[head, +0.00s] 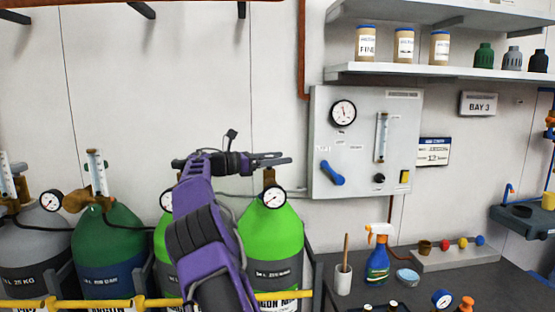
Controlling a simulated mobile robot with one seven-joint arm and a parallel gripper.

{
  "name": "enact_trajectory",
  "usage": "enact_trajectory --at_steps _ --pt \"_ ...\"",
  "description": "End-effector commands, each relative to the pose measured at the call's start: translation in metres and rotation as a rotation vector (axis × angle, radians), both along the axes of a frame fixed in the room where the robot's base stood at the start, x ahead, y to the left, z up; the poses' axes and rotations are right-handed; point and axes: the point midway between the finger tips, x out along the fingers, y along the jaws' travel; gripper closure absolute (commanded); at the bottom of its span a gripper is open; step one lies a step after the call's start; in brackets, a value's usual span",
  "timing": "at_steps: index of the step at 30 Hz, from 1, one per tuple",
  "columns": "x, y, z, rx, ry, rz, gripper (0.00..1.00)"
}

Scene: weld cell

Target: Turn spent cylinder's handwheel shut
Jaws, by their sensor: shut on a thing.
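Several gas cylinders stand in a row at the left in the head view. The bright green cylinder (285,235) carries a brass valve (269,177) and a round white gauge (273,197). My gripper (272,159) is at the top of that valve, its dark fingers reaching in from the left. It is shut on the handwheel there, which the fingers mostly hide. Another bright green cylinder (161,240) is partly behind my purple arm, with its gauge (167,200) showing. I cannot tell from labels which cylinder is spent.
A dark green cylinder (107,235) and a grey cylinder (35,240) stand farther left. A yellow rail (110,304) crosses in front of them. A wall panel (353,175) with a blue lever is close right. A bench (445,278) holds a spray bottle (378,262).

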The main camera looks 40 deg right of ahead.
Motion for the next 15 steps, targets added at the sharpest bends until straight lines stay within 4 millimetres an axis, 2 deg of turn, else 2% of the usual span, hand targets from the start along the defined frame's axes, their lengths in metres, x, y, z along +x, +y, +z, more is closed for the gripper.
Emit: enact_trajectory --at_steps 10,11,15 --pt "-0.0001 0.0000 -0.0008 0.001 0.002 -0.002 0.82" --pt "-0.0001 0.0000 -0.0007 0.001 0.002 -0.002 0.24" --pt "-0.0001 -0.0001 -0.0005 0.000 0.001 -0.002 0.00"
